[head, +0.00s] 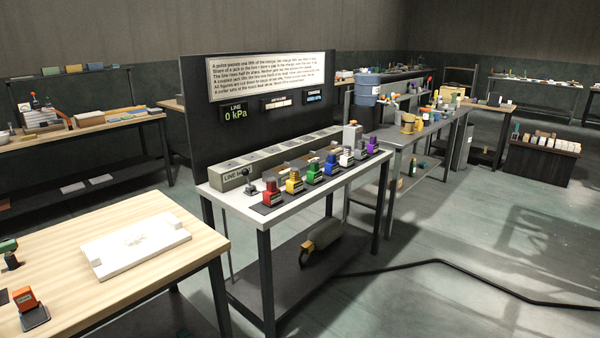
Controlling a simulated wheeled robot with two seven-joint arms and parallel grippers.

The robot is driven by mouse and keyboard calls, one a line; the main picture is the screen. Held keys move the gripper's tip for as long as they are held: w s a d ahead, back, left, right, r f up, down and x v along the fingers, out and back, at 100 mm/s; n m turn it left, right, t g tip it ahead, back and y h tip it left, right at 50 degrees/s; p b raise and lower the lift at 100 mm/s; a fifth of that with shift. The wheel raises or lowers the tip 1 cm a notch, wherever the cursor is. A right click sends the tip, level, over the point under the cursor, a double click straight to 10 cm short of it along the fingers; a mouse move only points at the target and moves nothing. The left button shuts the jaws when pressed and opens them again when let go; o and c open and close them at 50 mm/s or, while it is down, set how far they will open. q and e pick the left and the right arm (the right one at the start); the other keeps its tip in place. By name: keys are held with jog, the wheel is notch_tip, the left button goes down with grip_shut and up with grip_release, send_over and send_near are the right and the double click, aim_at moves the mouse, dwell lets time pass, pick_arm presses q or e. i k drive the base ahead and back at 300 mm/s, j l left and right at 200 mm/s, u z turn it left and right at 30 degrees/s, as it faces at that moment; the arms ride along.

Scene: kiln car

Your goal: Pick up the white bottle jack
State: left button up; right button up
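The white bottle jack (346,157) stands upright in a row of coloured bottle jacks near the front edge of the white-topped table (243,207). It is small in the picture, with the blue jack (330,165) to its left and a grey jack (360,151) to its right. Further left in the row are a green jack (313,174), a yellow jack (294,184) and a red jack (272,194). A purple jack (373,146) ends the row at the right. Neither of my grippers is in view.
A long grey block (233,178) lies behind the row. A black hose (440,262) crosses the otherwise clear floor at the right.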

aim_at(346, 160)
jog(key=i+z, duration=0.15)
jog(key=i, duration=0.35)
jog(key=i+j+z, duration=0.2)
jog(key=i, duration=0.25)
jog(key=i+j+z, duration=0.15)
jog(key=i, duration=0.35)
jog(key=i+l, duration=0.45)
jog(key=i, duration=0.15)
jog(key=i+l, duration=0.4)
jog(key=i, duration=0.2)
jog(key=u, duration=1.25)
jog(key=i+l, duration=0.05)
jog(key=l, duration=0.05)
